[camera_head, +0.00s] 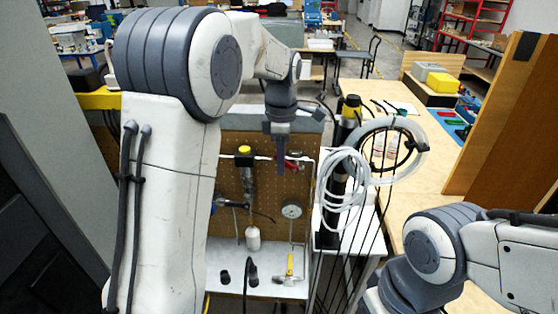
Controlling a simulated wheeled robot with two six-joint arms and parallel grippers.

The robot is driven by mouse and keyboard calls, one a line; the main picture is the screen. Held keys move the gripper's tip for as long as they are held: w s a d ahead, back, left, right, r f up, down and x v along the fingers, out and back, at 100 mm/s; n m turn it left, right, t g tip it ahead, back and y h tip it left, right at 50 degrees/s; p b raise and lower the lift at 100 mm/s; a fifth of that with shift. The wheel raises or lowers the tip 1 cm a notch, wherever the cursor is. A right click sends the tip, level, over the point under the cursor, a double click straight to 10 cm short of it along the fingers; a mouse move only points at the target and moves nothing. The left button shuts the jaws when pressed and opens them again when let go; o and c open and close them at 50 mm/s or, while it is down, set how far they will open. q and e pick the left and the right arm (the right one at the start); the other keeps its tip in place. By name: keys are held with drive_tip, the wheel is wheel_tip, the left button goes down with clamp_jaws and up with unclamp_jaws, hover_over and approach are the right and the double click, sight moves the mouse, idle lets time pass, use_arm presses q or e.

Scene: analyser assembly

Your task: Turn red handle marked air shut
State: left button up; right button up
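A red handle (293,161) sits on a pipe near the top of the brown pegboard panel (270,190). It is small and partly hidden behind my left gripper, and no "air" marking can be read. My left gripper (282,165) hangs down from the arm in front of the handle, its fingers overlapping it in the picture. I cannot tell whether they touch the handle, or whether they are open or shut. My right arm shows at the lower right, but its gripper is outside the picture.
The panel also carries a round gauge (291,210), a yellow-topped fitting (244,151) and a yellow-handled valve (290,266). Coiled white tubing (343,180) and a black cylinder with a yellow top (350,107) stand right of the panel. A wooden table (435,180) extends further right.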

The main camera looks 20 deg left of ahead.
use_arm(q)
clamp_jaws()
drive_tip(key=shift+a, duration=0.15)
